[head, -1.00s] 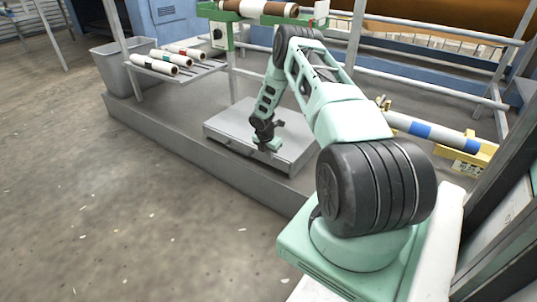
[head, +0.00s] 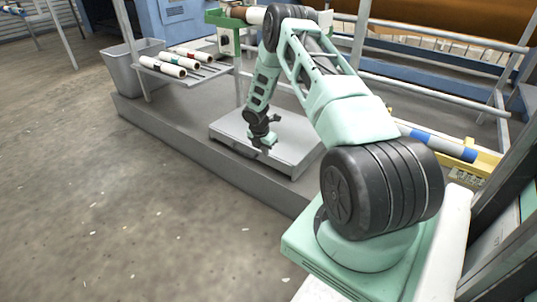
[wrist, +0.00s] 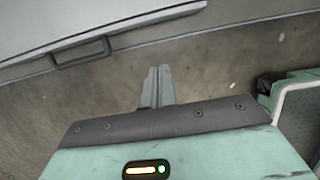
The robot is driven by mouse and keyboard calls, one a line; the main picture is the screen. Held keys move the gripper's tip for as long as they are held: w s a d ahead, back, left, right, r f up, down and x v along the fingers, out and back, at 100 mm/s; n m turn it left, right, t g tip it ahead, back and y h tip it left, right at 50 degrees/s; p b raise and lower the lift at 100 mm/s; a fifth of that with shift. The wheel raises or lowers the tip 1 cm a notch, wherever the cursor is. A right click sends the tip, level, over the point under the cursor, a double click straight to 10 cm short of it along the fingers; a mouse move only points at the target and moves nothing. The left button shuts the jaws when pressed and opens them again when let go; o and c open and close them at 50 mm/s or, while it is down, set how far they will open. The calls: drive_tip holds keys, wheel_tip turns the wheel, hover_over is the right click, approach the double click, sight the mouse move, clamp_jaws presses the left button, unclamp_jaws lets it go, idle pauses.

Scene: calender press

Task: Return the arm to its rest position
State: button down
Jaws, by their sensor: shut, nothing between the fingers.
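My gripper (head: 265,151) hangs at the end of my mint-green arm, in front of the low grey platform box in the head view. In the wrist view the two grey fingers (wrist: 157,86) lie together, shut with nothing between them. Below them the wrist view shows concrete floor. My arm is bent, with its elbow high in the head view and its forearm pointing down.
The grey platform box (head: 295,151) stands on a raised step (head: 190,140). A rack holds several white rolls (head: 160,66) beside a grey bin (head: 128,68). A blue-banded roll (head: 440,143) lies in a yellow cradle at right. The floor (head: 110,220) at left is open.

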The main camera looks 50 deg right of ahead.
drive_tip(key=shift+v, duration=1.2)
